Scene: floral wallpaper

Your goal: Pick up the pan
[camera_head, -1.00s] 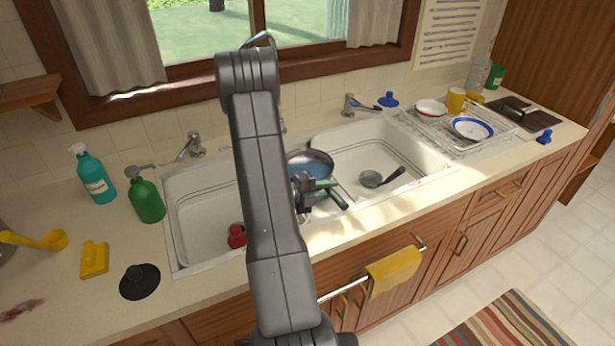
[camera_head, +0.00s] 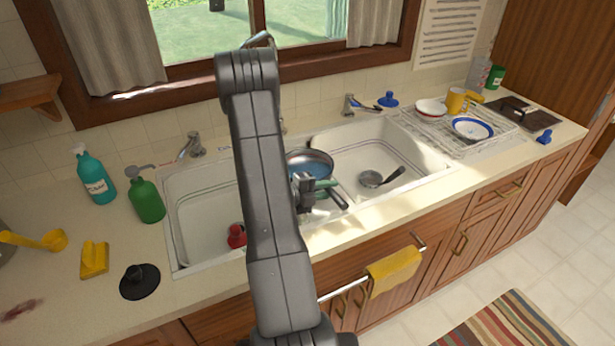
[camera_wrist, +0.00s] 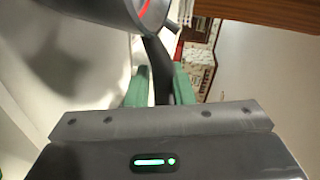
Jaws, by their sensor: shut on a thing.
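The pan (camera_head: 312,163) is dark with a bluish inside. In the head view it is over the middle of the double sink, partly hidden by my arm, with its black handle pointing toward the front counter edge. My gripper (camera_head: 326,188) is at the handle. In the wrist view the pan's dark body (camera_wrist: 95,15) is at the top left, and the green fingers of my gripper (camera_wrist: 160,82) are on both sides of the black handle, shut on it. I cannot tell how far the pan is above the sink.
The double sink (camera_head: 439,174) holds a ladle (camera_head: 372,179) in its right basin and a red object (camera_head: 236,236) in its left basin. A dish rack (camera_head: 445,139) stands right. Soap bottles (camera_head: 147,201), a yellow sponge (camera_head: 94,260) and a black plunger-like object (camera_head: 139,281) are left.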

